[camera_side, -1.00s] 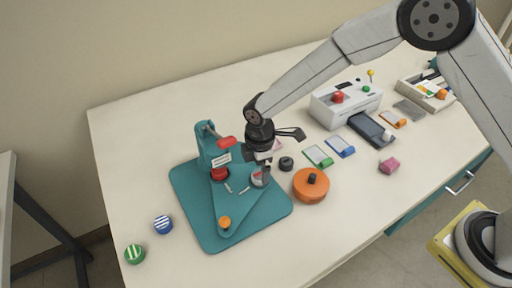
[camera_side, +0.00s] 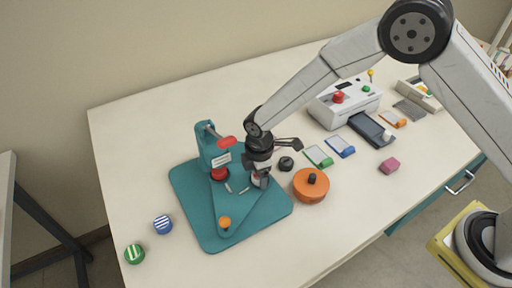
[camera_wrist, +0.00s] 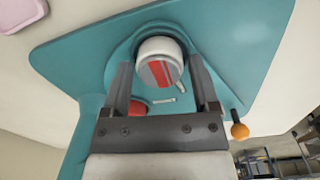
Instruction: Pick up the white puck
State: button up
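The white puck (camera_wrist: 158,60), with a red and grey striped top, sits on the teal plate of the press (camera_side: 200,226). In the side view the puck (camera_side: 260,182) is partly hidden by my gripper (camera_side: 262,172). In the wrist view my gripper (camera_wrist: 158,62) is open, with one finger on each side of the puck. Gaps show between the puck and both fingers. I cannot tell exactly how far down the fingers reach beside it.
The press's red die (camera_side: 219,174) and red handle (camera_side: 229,142) stand close left of my gripper. Striped pucks, blue (camera_side: 163,225) and green (camera_side: 134,254), lie on bare table at left.

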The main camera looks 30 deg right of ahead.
grip_shut()
jog(key=shift+r, duration=0.15)
jog(key=shift+r, duration=0.85)
jog(key=s+d+r, duration=0.5)
jog(key=s+r, duration=0.6)
jog(key=s, duration=0.2)
